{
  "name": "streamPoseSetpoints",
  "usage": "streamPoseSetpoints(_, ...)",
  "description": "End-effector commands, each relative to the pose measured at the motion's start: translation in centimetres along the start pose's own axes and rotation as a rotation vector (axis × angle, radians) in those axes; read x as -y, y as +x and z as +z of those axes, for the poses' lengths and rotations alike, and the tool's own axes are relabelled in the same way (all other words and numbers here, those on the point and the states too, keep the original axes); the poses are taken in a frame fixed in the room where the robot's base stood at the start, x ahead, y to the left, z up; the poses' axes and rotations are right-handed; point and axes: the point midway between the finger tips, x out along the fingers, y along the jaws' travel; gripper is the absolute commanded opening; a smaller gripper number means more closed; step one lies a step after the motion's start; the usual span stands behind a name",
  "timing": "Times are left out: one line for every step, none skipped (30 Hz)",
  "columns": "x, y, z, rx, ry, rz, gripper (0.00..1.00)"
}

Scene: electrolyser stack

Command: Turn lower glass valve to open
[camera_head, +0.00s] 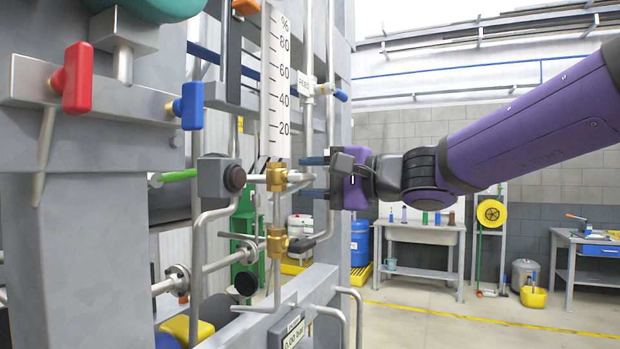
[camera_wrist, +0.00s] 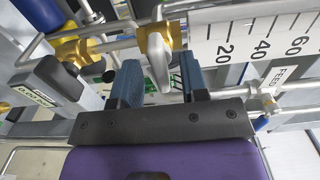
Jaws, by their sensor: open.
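The lower glass valve is a brass fitting (camera_head: 276,176) just below the white percent scale. In the wrist view its brass body (camera_wrist: 155,38) carries a pale grey lever (camera_wrist: 158,62). My gripper (camera_head: 313,177) is to the right of the valve in the head view, with its blue fingers pointing at it. In the wrist view my gripper (camera_wrist: 158,80) is open, and the lever lies in the gap between the two fingers. I see no clear contact. A second brass fitting (camera_head: 277,243) sits lower on the same pipe.
The white scale (camera_head: 275,85) rises above the valve. A grey box with a dark round knob (camera_head: 234,178) is to its left. A red handle (camera_head: 77,78) and a blue handle (camera_head: 191,106) are on the frame at upper left. Thin pipes run close around the valve. Open floor lies at right.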

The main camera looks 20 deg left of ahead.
Motion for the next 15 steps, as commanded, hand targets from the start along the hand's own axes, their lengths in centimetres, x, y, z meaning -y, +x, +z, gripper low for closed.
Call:
streamPoseSetpoints(0.0,0.0,0.0,0.0,0.0,0.0,0.4)
streamPoseSetpoints(0.01,0.0,0.01,0.0,0.0,0.0,0.4)
streamPoseSetpoints(0.01,-0.01,0.0,0.0,0.0,0.0,0.4)
streamPoseSetpoints(0.0,-0.01,0.0,0.0,0.0,0.0,0.36)
streamPoseSetpoints(0.0,-0.01,0.0,0.0,0.0,0.0,0.29)
streamPoseSetpoints(0.0,-0.01,0.0,0.0,0.0,0.0,0.2)
streamPoseSetpoints(0.0,-0.01,0.0,0.0,0.0,0.0,0.13)
streamPoseSetpoints(0.0,-0.01,0.01,0.0,0.0,0.0,0.06)
streamPoseSetpoints(0.0,-0.02,0.0,0.0,0.0,0.0,0.0)
streamPoseSetpoints(0.0,-0.02,0.0,0.0,0.0,0.0,0.0)
streamPoseSetpoints(0.0,-0.02,0.0,0.0,0.0,0.0,0.0)
streamPoseSetpoints(0.0,-0.02,0.0,0.0,0.0,0.0,0.0)
streamPoseSetpoints(-0.01,-0.02,0.0,0.0,-0.002,0.0,0.0)
streamPoseSetpoints(-0.01,-0.02,0.0,0.0,-0.008,0.0,0.0)
streamPoseSetpoints(-0.01,-0.02,0.0,0.0,-0.024,0.0,0.0)
